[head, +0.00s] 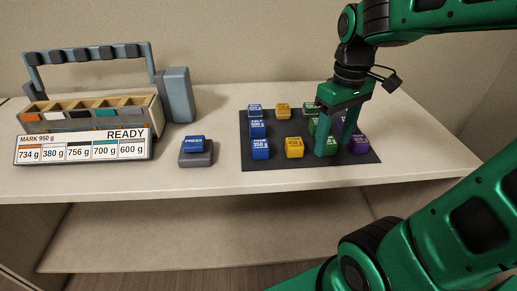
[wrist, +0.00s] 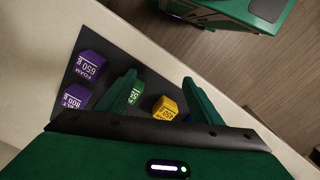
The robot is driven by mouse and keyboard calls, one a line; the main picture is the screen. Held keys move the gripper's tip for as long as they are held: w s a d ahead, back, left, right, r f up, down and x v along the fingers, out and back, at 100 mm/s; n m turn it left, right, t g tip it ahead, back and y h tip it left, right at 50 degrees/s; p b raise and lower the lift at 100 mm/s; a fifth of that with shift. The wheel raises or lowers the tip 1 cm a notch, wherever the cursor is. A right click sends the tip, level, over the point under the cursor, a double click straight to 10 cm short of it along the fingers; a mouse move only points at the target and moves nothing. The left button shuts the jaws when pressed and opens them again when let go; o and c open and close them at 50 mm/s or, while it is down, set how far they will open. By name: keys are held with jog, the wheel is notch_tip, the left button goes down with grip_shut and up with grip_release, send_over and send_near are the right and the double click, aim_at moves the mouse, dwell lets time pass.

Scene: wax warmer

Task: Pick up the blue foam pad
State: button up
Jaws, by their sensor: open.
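Blue blocks stand in the left column of the dark mat (head: 280,166) in the head view. The front blue block (head: 260,148) seems to be the foam pad, but its small label is hard to read. My gripper (head: 337,146) is to the right of it, pointing down over the mat's right half, open and empty. In the wrist view my gripper (wrist: 160,84) has its fingers apart, with a yellow block (wrist: 165,107) showing between them and a green block (wrist: 136,97) by the left finger.
Other yellow (head: 294,147) and purple (head: 359,144) blocks stand near the gripper; a purple block in the wrist view (wrist: 91,66) reads FOAM.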

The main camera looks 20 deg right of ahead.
jog(key=w+a+r+n, duration=0.2)
jog(key=w+a+n, duration=0.4)
jog(key=w+a, duration=0.15)
jog(key=r+n, duration=0.2)
jog(key=n, duration=0.4)
send_over(260, 143)
jog(key=shift+a+f+n, duration=0.4)
jog(key=shift+a+f, duration=0.05)
jog(key=shift+f, duration=0.25)
notch_tip(260, 143, down, 4)
jog(key=shift+d+r, duration=0.1)
jog(key=shift+r, duration=0.15)
jog(key=shift+d+f, duration=0.2)
jog(key=shift+f, duration=1.35)
jog(key=shift+d+f, duration=0.15)
jog(key=shift+f, duration=1.4)
jog(key=c, duration=1.1)
